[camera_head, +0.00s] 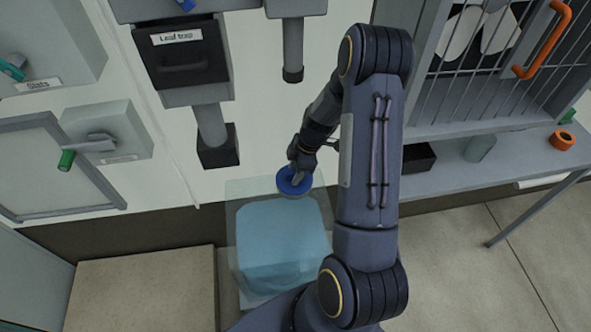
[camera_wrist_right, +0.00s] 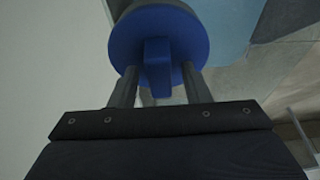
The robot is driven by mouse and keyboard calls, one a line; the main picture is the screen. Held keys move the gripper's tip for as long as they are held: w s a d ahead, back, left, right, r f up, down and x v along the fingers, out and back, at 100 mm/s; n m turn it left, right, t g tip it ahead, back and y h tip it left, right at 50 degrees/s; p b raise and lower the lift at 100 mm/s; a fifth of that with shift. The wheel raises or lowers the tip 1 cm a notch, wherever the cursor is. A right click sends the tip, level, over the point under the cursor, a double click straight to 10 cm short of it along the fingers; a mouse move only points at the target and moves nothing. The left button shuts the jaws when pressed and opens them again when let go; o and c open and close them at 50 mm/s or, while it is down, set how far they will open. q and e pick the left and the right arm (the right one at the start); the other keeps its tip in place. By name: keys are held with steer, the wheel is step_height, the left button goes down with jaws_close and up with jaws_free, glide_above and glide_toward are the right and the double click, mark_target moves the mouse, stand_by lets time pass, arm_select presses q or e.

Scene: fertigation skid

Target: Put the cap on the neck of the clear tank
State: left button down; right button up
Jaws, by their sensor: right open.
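The clear tank (camera_head: 232,224) stands low against the wall, with light blue liquid inside. The blue cap (camera_head: 290,187) is over the back right part of the tank's top. In the right wrist view the cap (camera_wrist_right: 128,38) is a round disc with a raised grip bar, and a grey cylinder shows behind it. My right gripper (camera_head: 299,174) is at the cap. In its wrist view the open fingers (camera_wrist_right: 157,84) stand on either side of the grip bar. The neck is hidden, so I cannot tell whether the cap is seated. My left gripper is not in view.
The leaf trap (camera_head: 182,52) and a grey pipe (camera_head: 293,45) hang on the wall above the tank. A barred cabinet with an orange handle (camera_head: 546,42) stands over a shelf (camera_head: 450,172) at the right. A beige block (camera_head: 140,290) lies left of the tank.

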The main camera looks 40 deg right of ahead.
mark_target(306, 176)
steer(key=shift+r+p, duration=0.25)
steer(key=shift+p, duration=0.05)
steer(key=v, duration=1.1)
steer(key=s+a+r+m+t, duration=0.2)
steer(key=s+a+r+m, duration=0.4)
steer(key=a+r, duration=0.45)
steer(key=s+a+r+m+t, duration=0.2)
steer(key=s+a+m, duration=0.5)
steer(key=s, duration=0.5)
steer(key=shift+s+a+r+m+y+b, duration=0.3)
steer(key=shift+a+m+y+b, duration=0.15)
steer(key=shift+a, duration=0.5)
